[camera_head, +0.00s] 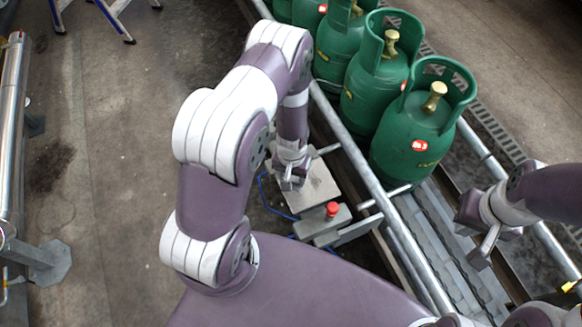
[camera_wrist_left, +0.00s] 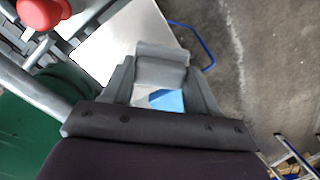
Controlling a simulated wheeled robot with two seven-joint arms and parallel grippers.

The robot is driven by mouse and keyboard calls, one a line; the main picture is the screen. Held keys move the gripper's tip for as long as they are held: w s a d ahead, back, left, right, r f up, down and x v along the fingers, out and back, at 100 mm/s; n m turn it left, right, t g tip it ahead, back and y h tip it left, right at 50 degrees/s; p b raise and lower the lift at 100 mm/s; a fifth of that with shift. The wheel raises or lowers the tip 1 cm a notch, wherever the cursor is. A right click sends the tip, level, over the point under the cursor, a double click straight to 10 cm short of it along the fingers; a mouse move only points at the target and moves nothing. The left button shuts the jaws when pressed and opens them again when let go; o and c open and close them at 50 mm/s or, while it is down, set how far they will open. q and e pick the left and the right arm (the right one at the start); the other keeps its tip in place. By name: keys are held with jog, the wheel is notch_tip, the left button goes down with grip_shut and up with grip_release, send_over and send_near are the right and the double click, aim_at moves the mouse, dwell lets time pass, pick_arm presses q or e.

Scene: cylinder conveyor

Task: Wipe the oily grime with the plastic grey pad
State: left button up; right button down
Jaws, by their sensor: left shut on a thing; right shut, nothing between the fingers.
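My left gripper (camera_head: 290,182) is over the pale metal plate (camera_head: 322,190) beside the conveyor. In the left wrist view, my left gripper (camera_wrist_left: 160,84) is shut on the grey pad (camera_wrist_left: 162,54). A blue patch shows between the fingers, just behind the pad. The plate (camera_wrist_left: 118,42) lies beyond the pad; I cannot tell whether they touch. No clear grime shows on the visible part of the plate, and the arm and pad hide some of it. My right gripper (camera_head: 482,252) is shut and empty above the conveyor on the right.
A red button (camera_head: 332,209) on a grey box stands right by the plate. Green gas cylinders (camera_head: 416,134) line the conveyor (camera_head: 448,243) behind a metal rail. A blue cable (camera_head: 270,203) runs left of the plate. Dark stains (camera_head: 48,168) mark the open floor at left.

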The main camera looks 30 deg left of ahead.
pick_arm(q)
jog(key=shift+r+p, duration=1.2)
jog(key=shift+r, duration=0.6)
